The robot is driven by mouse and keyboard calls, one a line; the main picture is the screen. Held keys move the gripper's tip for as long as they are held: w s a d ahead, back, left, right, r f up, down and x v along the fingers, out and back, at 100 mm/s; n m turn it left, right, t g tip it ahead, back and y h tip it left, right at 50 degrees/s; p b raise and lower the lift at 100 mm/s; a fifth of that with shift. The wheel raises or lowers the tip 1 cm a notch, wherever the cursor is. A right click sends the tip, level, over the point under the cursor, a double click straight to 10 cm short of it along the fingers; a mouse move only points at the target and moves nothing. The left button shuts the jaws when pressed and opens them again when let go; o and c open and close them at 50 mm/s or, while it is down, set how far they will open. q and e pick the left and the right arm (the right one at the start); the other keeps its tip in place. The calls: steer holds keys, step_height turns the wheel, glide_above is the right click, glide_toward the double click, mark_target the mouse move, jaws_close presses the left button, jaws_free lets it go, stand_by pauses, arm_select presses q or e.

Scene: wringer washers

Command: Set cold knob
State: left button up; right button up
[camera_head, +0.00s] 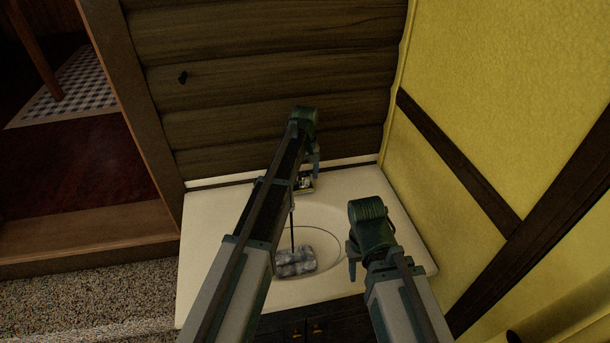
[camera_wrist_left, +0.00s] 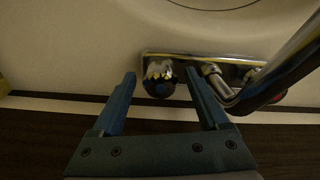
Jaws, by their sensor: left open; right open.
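The chrome cold knob with a blue mark (camera_wrist_left: 159,84) sits on the left of the faucet plate in the left wrist view. My left gripper (camera_wrist_left: 160,73) is open, with its two fingers apart on either side of the knob in that picture. I cannot tell whether either finger touches it. In the head view the faucet (camera_head: 304,183) is partly hidden behind my left arm, and my left gripper (camera_head: 313,170) hangs down by it. My right gripper (camera_head: 352,262) is open and empty over the right side of the counter.
The curved spout (camera_wrist_left: 290,70) rises right of the knob, with a red mark (camera_wrist_left: 277,98) beyond it. A grey mottled object (camera_head: 296,262) lies in the sink basin (camera_head: 322,222). A log wall (camera_head: 265,60) stands behind the white counter (camera_head: 205,225), and a yellow wall (camera_head: 500,90) is at right.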

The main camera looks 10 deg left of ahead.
mark_target(305, 175)
arm_select(q)
step_height(305, 175, up, 13)
steer(key=p, duration=1.2)
steer(key=shift+p, duration=0.35)
arm_select(e)
step_height(305, 175, up, 13)
steer(key=shift+r, duration=0.1)
